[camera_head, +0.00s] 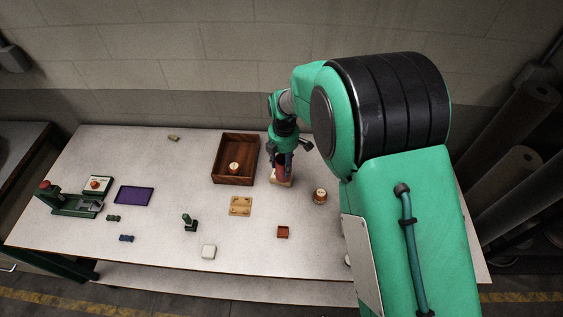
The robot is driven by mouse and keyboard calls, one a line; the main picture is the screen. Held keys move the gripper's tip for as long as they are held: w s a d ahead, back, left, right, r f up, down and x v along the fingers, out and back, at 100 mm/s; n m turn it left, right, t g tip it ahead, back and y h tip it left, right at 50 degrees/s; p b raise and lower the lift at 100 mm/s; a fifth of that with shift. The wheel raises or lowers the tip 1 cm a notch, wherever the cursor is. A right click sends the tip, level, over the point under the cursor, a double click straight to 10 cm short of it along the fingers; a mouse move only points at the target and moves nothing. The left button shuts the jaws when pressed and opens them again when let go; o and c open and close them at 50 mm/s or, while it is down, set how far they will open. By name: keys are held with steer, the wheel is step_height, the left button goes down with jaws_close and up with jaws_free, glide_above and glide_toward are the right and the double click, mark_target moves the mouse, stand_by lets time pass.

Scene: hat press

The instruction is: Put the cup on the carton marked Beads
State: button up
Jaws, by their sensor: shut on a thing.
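My gripper (285,158) points down over the right part of the table and is shut on a red cup (281,172). The fingers partly hide the cup, which looks upright. A small cream carton (283,182) is directly beneath the cup. I cannot tell whether the cup touches its top or hangs just above it. No marking can be read on the carton at this size, so I cannot tell whether it says Beads.
A brown wooden tray (218,170) holding a small round piece stands left of my gripper. A round tan and brown container (320,196) stands to the right. A wooden plate (240,206), small red box (283,232) and white block (208,252) lie nearer. A green press (68,203) stands far left.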

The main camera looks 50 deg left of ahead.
mark_target(282, 158)
steer(key=shift+w+a+f, duration=0.1)
steer(key=shift+w+a, duration=0.3)
steer(key=shift+a, duration=0.25)
steer(key=shift+w+a, duration=0.35)
steer(key=shift+a, duration=0.25)
steer(key=shift+a, duration=0.1)
steer(key=shift+w+a+f, duration=0.1)
steer(key=shift+a, duration=0.05)
steer(key=shift+a+f, duration=0.1)
steer(key=shift+f, duration=1.6)
steer(key=shift+f, duration=0.2)
steer(key=o, duration=1.2)
steer(key=shift+o, duration=0.2)
steer(key=shift+r, duration=0.15)
